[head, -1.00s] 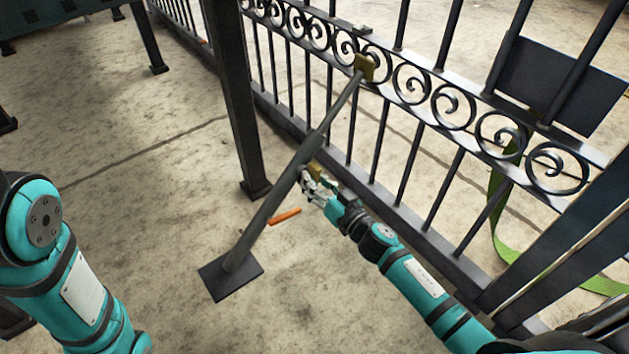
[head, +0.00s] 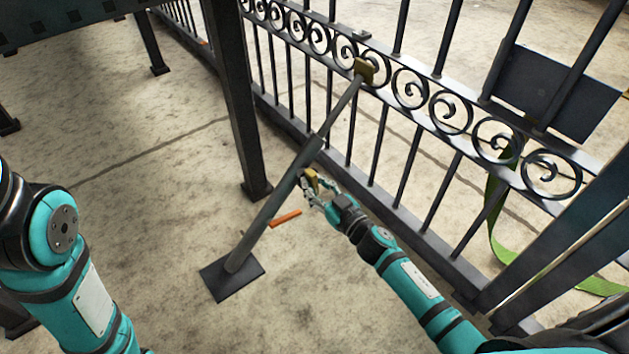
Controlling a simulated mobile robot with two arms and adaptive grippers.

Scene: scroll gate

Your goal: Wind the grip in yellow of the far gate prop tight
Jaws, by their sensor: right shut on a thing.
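The gate prop (head: 268,219) is a slanted dark grey telescoping strut. Its square foot plate (head: 218,286) lies on the concrete. Its upper end meets the scrollwork rail of the gate (head: 420,92) at a small yellow-brown pad (head: 364,71). The yellow grip (head: 311,180) sits on the side of the prop around mid-length. My right gripper (head: 316,189) is shut on the yellow grip, and its fingers partly cover it. My left arm shows at the left edge, but its gripper is out of view.
A dark post (head: 234,100) stands left of the prop. A green strap (head: 500,225) hangs at the gate's right part. Open concrete lies to the left.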

